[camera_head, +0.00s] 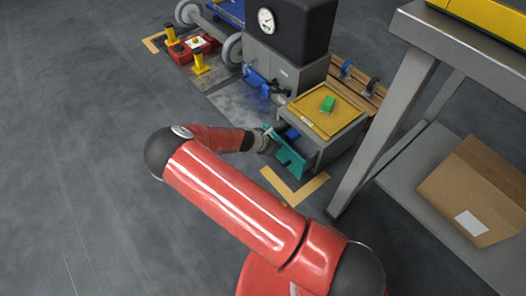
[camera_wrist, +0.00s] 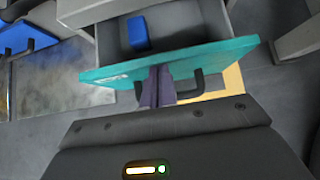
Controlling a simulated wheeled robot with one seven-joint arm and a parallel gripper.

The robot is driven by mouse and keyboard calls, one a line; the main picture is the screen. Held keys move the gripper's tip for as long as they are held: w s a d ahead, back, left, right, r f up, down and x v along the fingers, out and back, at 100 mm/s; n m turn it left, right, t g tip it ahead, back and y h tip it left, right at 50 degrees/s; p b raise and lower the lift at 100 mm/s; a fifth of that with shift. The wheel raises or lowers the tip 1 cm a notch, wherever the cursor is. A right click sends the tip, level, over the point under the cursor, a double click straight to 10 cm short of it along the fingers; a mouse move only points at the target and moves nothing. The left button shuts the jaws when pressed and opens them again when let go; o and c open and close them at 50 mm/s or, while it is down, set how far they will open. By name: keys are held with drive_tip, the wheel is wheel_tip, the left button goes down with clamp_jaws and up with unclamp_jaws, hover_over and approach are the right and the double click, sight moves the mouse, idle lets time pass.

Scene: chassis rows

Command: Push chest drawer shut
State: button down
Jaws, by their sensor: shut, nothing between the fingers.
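The chest (camera_head: 309,130) is a grey cabinet with a yellow top. Its drawer, with a teal front (camera_head: 287,158), stands partly open toward my arm. In the wrist view the teal front (camera_wrist: 215,58) spans the picture, with a dark handle on its outer face and a blue block (camera_wrist: 137,33) inside the drawer. My gripper (camera_wrist: 158,80) is shut and empty, its fingertips at the outer face of the drawer front near the handle; I cannot tell if they touch it. In the head view my gripper (camera_head: 266,135) is at the left part of the drawer front.
A green block (camera_head: 328,104) lies on the chest's top. A grey machine with a gauge (camera_head: 266,21) stands behind. A table leg (camera_head: 383,125) rises close on the right, with a cardboard box (camera_head: 478,192) on the lower shelf. Floor at left is clear.

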drive_tip(key=w+d, duration=0.4)
drive_tip(key=d, duration=0.2)
drive_tip(key=shift+w, duration=0.15)
drive_tip(key=shift+w+d+r, duration=0.1)
drive_tip(key=shift+d, duration=0.1)
drive_tip(key=shift+a, duration=0.1)
